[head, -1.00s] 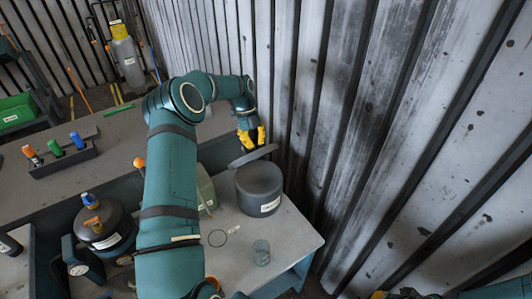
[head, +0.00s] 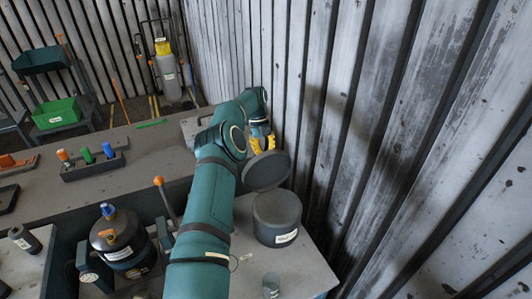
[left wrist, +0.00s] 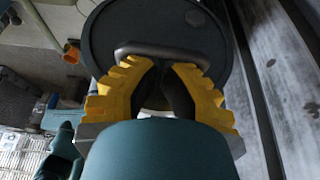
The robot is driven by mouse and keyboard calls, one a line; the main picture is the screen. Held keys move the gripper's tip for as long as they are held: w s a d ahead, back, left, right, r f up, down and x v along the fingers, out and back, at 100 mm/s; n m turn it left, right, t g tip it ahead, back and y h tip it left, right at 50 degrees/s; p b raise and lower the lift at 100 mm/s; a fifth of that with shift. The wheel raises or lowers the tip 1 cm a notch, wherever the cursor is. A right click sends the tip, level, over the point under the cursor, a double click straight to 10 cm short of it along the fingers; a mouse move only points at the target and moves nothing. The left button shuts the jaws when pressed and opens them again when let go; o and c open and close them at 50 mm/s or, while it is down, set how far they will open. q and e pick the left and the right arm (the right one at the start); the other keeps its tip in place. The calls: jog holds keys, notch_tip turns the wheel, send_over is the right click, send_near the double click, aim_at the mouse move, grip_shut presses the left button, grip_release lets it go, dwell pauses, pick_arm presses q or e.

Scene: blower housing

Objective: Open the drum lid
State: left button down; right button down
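The drum (head: 277,220) is a dark grey cylinder with a white label, standing at the right end of the bench in the head view. My left gripper (head: 263,143), with yellow fingers, is at the lid's upper side. In the left wrist view the lid (left wrist: 120,35) fills the top, and its bar handle (left wrist: 160,50) crosses in front of the fingertips. My right gripper is not visible.
A corrugated metal wall (head: 400,130) rises close behind and right of the drum. A clear glass (head: 271,285) stands on the bench front. A dark canister (head: 117,240) and an orange-knobbed lever (head: 160,185) are left of my arm.

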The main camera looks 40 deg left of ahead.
pick_arm(q)
jog(key=shift+w+a, duration=0.1)
jog(key=shift+a, duration=0.05)
dwell(0.5)
notch_tip(320, 180, up, 10)
dwell(0.6)
